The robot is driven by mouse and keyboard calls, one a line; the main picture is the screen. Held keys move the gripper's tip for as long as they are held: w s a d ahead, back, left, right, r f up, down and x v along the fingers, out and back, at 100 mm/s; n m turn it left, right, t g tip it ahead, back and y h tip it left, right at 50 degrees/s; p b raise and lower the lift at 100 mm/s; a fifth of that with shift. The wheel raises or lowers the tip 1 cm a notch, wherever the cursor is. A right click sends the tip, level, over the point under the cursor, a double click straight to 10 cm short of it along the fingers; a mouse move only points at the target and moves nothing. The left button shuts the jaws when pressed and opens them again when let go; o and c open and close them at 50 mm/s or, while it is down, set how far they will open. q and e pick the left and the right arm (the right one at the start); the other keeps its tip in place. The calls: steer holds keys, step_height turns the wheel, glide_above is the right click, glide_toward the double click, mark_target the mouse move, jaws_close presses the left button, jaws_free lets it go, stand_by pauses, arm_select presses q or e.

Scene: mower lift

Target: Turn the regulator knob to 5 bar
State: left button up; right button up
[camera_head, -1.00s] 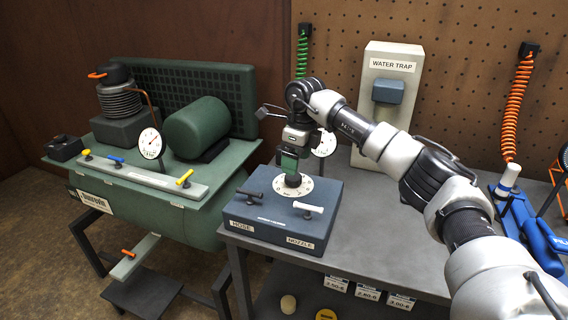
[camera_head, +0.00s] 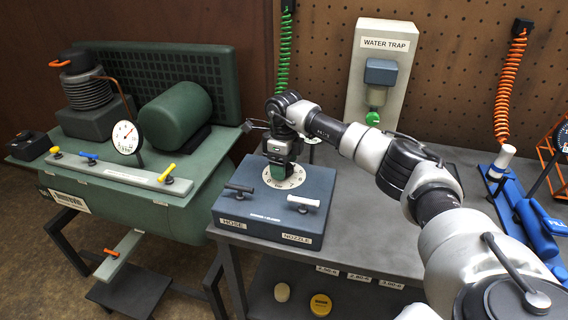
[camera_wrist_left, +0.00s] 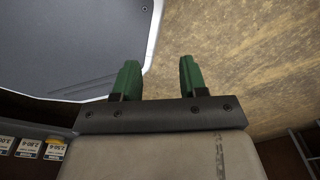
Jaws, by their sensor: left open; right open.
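The regulator box (camera_head: 262,211) is dark blue-grey and stands on the bench's left end, with HOSE and NOZZLE labels on its front. A white dial ring (camera_head: 299,179) lies on its top. My right gripper (camera_head: 280,172) points down over the ring's middle, its green fingers at the knob. The knob is hidden behind them, so I cannot tell whether they touch it. The regulator's gauge behind is almost wholly hidden by my arm. My left gripper (camera_wrist_left: 157,80) shows in the left wrist view, open and empty, above the floor.
A black lever (camera_head: 240,187) and a white lever (camera_head: 303,201) stick out at the box's front. The green compressor (camera_head: 176,116) with its own gauge (camera_head: 126,137) stands at the left. The water trap panel (camera_head: 357,93) is behind. Blue tools lie at the right.

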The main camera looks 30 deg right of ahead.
steer(key=shift+f, duration=0.25)
steer(key=shift+c, duration=1)
steer(key=c, duration=0.7)
arm_select(q)
steer(key=shift+s, duration=0.6)
steer(key=shift+w+r, duration=0.1)
steer(key=shift+r, duration=0.05)
arm_select(e)
steer(key=shift+m, duration=0.3)
